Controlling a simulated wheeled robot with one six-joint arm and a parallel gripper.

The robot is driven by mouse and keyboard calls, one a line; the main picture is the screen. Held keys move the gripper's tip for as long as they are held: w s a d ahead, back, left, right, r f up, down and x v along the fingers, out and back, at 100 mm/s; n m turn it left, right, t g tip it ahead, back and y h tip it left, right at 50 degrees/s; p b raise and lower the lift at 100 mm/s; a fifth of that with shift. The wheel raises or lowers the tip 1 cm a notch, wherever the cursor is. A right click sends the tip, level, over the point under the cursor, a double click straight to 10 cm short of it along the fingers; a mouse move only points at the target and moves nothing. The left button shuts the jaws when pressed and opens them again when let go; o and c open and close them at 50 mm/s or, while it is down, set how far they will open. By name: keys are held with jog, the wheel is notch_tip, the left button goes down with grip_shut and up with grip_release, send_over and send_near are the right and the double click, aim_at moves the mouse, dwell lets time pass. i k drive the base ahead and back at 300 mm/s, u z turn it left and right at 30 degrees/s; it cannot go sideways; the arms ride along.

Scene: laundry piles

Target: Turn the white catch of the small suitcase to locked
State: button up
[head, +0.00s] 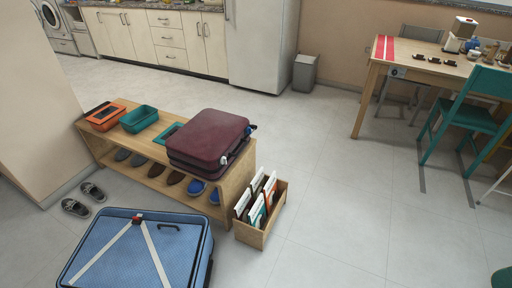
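A small maroon suitcase (208,135) lies flat and closed on the right end of a wooden shoe bench (247,167). A small white spot, which looks like its catch (224,161), is on its front edge near the right corner. The catch is too small to tell which way it is turned. A dark handle (237,151) shows on the suitcase's right side. My gripper is not in view.
A large blue suitcase (115,245) with white straps lies on the floor in front of the bench. A wooden file box (252,235) stands right of the bench. Shoes (76,208) lie at the left. The floor (345,225) to the right is clear.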

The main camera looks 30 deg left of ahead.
aim_at(223, 161)
jog(key=u, duration=0.35)
jog(key=i, duration=1.4)
jog(key=u, duration=0.55)
